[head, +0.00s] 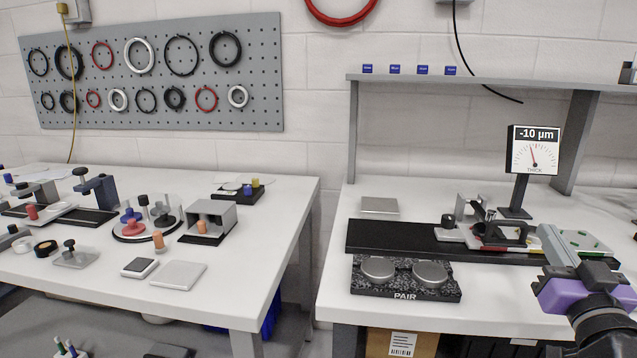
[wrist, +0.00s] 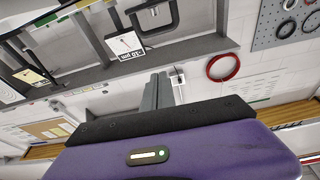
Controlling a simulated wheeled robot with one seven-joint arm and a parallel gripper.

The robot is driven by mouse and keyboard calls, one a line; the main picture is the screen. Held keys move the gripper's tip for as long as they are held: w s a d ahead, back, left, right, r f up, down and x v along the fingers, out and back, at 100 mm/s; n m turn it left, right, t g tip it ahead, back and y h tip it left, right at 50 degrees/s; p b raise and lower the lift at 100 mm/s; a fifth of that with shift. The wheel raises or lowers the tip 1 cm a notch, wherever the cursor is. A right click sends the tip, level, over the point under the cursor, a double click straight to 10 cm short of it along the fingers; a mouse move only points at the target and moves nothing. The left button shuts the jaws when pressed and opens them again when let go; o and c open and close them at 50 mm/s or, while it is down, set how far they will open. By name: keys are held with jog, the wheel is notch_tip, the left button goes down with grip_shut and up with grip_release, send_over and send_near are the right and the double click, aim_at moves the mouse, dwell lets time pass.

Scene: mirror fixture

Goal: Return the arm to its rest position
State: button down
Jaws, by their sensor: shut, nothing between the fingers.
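My gripper (wrist: 158,88) shows in the wrist view as two grey fingers close together, with nothing seen between them. Its dark palm and purple housing fill the lower part of that view. In the head view, my arm with its purple wrist part (head: 572,291) reaches in at the lower right, over the front of the right bench. The fingertips are hard to make out in the head view. The wrist view is tilted and takes in the wall, the shelf and the gauge display.
The right bench (head: 335,290) carries a black base with a fixture (head: 490,232), a PAIR block (head: 405,279) and a gauge display (head: 534,150) reading -10 µm. A shelf (head: 480,80) stands behind. The left bench (head: 90,285) holds several small fixtures. A gap separates the benches.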

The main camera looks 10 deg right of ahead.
jog(key=s+a+f+n+g+y+p, duration=0.1)
jog(key=s+a+f, duration=0.4)
jog(key=s, duration=0.7)
jog(key=s+a+f+n+g+y+p, duration=0.1)
jog(key=s+a+f+g+y+p, duration=0.1)
jog(key=s+a+p, duration=0.4)
jog(key=s+a+f+n+g+y+p, duration=0.2)
jog(key=s+a+f, duration=0.5)
jog(key=s+a, duration=0.5)
jog(key=s+y+p, duration=0.1)
jog(key=s+p, duration=0.1)
jog(key=s, duration=0.5)
jog(key=shift+s+f, duration=0.3)
jog(key=shift+s, duration=0.05)
